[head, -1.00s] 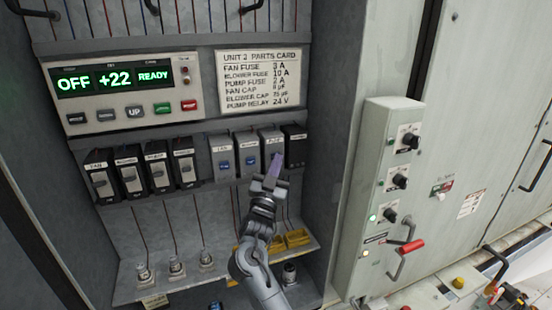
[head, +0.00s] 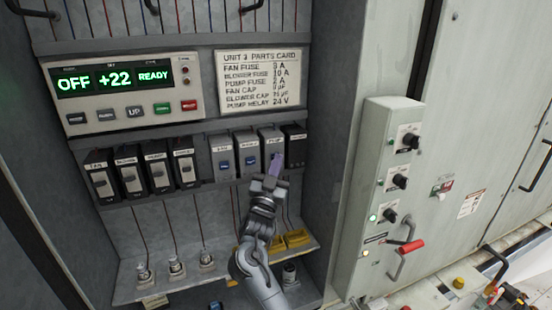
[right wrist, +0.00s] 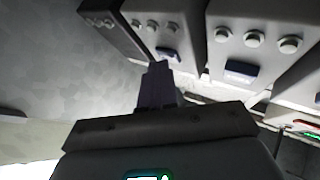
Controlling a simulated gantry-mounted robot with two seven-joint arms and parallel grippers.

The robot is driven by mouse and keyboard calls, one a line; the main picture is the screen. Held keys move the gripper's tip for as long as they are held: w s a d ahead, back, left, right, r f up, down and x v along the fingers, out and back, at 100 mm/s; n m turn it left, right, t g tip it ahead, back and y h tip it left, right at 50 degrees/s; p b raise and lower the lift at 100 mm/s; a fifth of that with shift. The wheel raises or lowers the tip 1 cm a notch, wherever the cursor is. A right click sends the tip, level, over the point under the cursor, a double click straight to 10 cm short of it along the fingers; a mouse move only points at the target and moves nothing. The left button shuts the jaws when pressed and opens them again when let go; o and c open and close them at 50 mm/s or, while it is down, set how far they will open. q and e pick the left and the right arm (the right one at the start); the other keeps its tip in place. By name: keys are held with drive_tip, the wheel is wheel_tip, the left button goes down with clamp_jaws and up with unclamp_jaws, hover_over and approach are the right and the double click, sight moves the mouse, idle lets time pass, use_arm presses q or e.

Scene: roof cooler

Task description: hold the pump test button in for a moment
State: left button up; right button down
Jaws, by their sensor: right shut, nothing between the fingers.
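The pump module (head: 271,143) is the third grey-fronted unit from the left in the short row, next to a dark unit. In the head view its button is hidden behind my right gripper (head: 276,162). In the right wrist view the blue button (right wrist: 168,54) sits on the grey unit beside the dark one. My right gripper (right wrist: 156,72) is shut and empty, its tips very close to that button. Whether they touch it I cannot tell. My left gripper is not in view.
The fan module (head: 222,158) and blower module (head: 247,152) stand close on the left, each with a blue button. The dark unit (head: 296,145) stands close on the right. A shelf (head: 225,277) with yellow parts (head: 297,238) lies below. The display (head: 115,77) reads OFF, +22, READY.

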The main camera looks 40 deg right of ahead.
drive_tip(key=shift+s, duration=0.15)
idle(0.4)
drive_tip(key=shift+s+a+p, duration=0.25)
drive_tip(key=shift+s+p, duration=0.2)
drive_tip(key=shift+s, duration=0.2)
drive_tip(key=shift+s+r, duration=0.1)
drive_tip(key=shift+s+a+p, duration=0.25)
drive_tip(key=shift+s+p, duration=0.15)
drive_tip(key=shift+s, duration=0.4)
drive_tip(key=shift+s+a+p, duration=0.2)
drive_tip(key=shift+s+p, duration=0.15)
drive_tip(key=shift+s, duration=0.4)
drive_tip(key=shift+s+a+p, duration=0.25)
drive_tip(key=shift+s+p, duration=0.15)
drive_tip(key=shift+s, duration=0.4)
